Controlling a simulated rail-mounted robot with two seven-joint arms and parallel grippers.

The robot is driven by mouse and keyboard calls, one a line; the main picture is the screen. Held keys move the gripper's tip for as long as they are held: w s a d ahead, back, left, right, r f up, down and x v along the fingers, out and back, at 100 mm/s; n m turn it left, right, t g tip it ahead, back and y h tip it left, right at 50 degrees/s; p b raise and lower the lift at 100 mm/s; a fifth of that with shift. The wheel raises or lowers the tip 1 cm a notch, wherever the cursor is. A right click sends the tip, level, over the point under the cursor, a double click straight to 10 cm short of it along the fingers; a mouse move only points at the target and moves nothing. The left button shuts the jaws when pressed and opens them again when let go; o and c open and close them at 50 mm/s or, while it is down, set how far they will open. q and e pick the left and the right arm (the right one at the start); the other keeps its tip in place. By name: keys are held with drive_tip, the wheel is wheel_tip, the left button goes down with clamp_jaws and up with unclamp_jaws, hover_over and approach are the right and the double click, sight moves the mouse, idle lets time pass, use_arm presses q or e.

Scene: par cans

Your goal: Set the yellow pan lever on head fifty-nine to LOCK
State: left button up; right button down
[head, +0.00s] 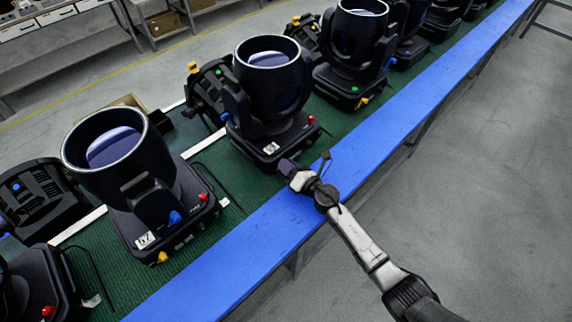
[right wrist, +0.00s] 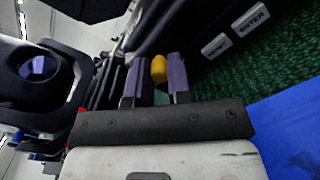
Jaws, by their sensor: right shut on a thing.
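A black moving head (head: 270,85) stands on the green belt at the middle of the head view, its number label (head: 270,149) too small to read surely. My right gripper (head: 284,163) is at its front lower edge and covers its yellow lever there. In the right wrist view my right gripper (right wrist: 157,68) has its two purple-grey fingers on either side of the yellow pan lever (right wrist: 159,69), shut on it. The lever's mark of LOCK or unlock cannot be read. My left gripper is in neither view.
Another head (head: 105,150), labelled 57, stands at the left, and several more run back to the upper right. A red lever (head: 312,120) sits on the middle head's base. The blue rail (head: 250,246) borders the belt; the grey floor (head: 480,190) at right is clear.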

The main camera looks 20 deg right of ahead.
drive_tip(key=shift+d+f+m, duration=0.1)
drive_tip(key=shift+d+m, duration=0.05)
drive_tip(key=shift+m, duration=0.45)
drive_tip(key=c, duration=1.1)
unclamp_jaws()
drive_tip(key=shift+o, duration=0.2)
drive_tip(key=shift+s+d, duration=0.1)
drive_tip(key=shift+s, duration=0.1)
drive_tip(key=v, duration=1.1)
drive_tip(key=shift+s+d+f, duration=0.1)
drive_tip(key=shift+s, duration=0.15)
drive_tip(key=shift+v, duration=0.95)
drive_tip(key=shift+w, duration=0.1)
